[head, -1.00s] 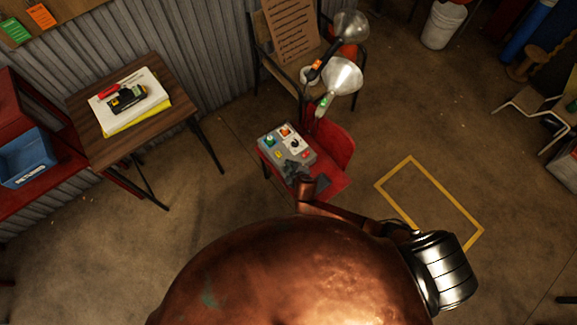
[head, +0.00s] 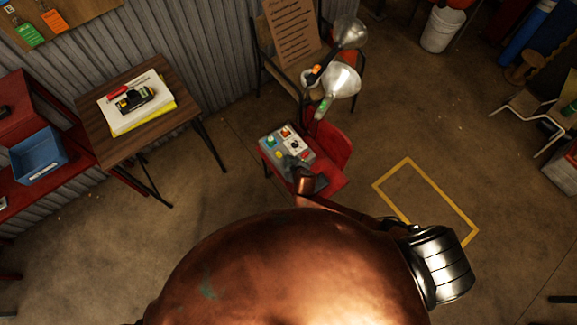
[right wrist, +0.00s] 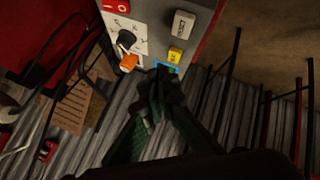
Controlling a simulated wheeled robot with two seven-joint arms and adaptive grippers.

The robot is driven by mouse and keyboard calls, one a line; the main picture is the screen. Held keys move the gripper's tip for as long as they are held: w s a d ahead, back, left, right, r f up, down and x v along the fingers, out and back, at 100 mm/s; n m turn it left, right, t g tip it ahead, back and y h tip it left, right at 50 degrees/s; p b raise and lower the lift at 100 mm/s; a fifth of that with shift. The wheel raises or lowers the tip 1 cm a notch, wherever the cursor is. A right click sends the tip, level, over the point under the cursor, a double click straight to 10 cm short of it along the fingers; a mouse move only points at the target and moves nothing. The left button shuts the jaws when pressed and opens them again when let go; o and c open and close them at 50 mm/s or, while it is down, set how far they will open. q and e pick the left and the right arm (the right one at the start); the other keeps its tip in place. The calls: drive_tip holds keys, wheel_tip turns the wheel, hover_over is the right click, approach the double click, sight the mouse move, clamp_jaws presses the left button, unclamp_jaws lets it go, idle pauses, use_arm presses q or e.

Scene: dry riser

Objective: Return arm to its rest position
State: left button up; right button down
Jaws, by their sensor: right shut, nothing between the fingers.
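My right gripper (head: 289,163) is shut and empty. In the head view it is a dark shape over the near part of the grey control box (head: 271,143), at the end of my copper arm. The box has coloured buttons and a dark knob. In the right wrist view the closed fingers (right wrist: 163,78) point at the panel (right wrist: 150,12), with their tips close to a blue patch beside a yellow label (right wrist: 175,55). I cannot tell whether they touch it. A black knob (right wrist: 126,39) and an orange part (right wrist: 129,63) are to their left. My left gripper is not in view.
Two lamps with metal shades (head: 340,80) rise behind the box, near a chair holding a brown board (head: 291,30). A wooden table (head: 150,130) with papers stands at left, near a blue bin (head: 37,156). A yellow floor outline (head: 391,174) encloses bare floor at right.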

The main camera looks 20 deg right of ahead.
idle(0.4)
drive_tip(key=s+d+r+m+g, duration=0.25)
drive_tip(key=s+d+r, duration=0.3)
drive_tip(key=s, duration=0.55)
drive_tip(key=s+d+r+m+g+h, duration=0.15)
drive_tip(key=s+d+r+m, duration=0.25)
drive_tip(key=s+d, duration=0.55)
drive_tip(key=s+d+r+m+g+y, duration=0.1)
drive_tip(key=s+d+r+m+g, duration=0.3)
drive_tip(key=s, duration=0.9)
drive_tip(key=s+a+f+n, duration=0.1)
drive_tip(key=s+f, duration=0.1)
drive_tip(key=f, duration=1.2)
drive_tip(key=s+a+f+n, duration=0.1)
drive_tip(key=f, duration=1.3)
drive_tip(key=s+f, duration=1.7)
drive_tip(key=s, duration=0.3)
drive_tip(key=shift+s+f+n+g, duration=0.15)
drive_tip(key=shift+f+n+g, duration=0.05)
drive_tip(key=shift+n+g, duration=0.15)
